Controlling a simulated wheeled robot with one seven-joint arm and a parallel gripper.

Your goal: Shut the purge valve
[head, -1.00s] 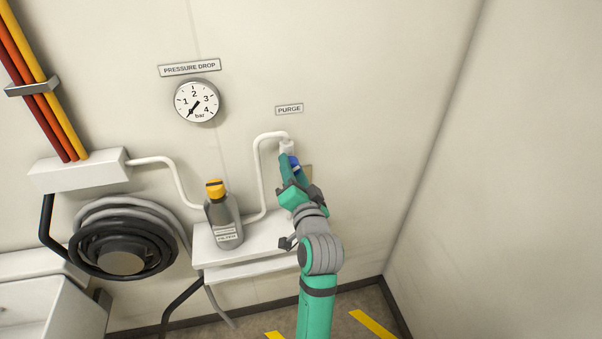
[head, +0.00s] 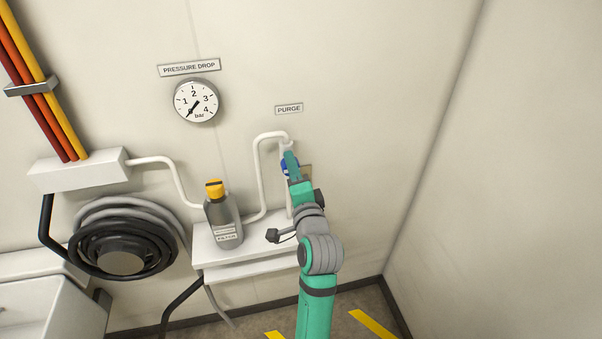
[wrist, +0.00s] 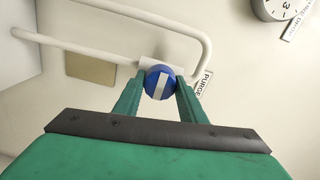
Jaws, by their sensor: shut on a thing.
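The purge valve has a round blue knob with a white stripe, which shows between my fingertips in the wrist view (wrist: 159,83). In the head view only a blue bit of the knob (head: 285,168) shows to the left of my gripper (head: 291,160). In the wrist view my gripper (wrist: 158,92) has one green finger on each side of the knob and is shut on it. The white stripe runs nearly along the fingers, slightly tilted. The valve sits on a white pipe (head: 258,165) under the PURGE label (head: 289,109). Much of the valve body is hidden by my gripper in the head view.
A pressure gauge (head: 197,101) hangs up and left, its needle pointing low left. A grey filter bottle with a yellow cap (head: 222,222) stands on a white shelf (head: 215,258). A coiled hose (head: 85,240) hangs further left. The wall at right is bare.

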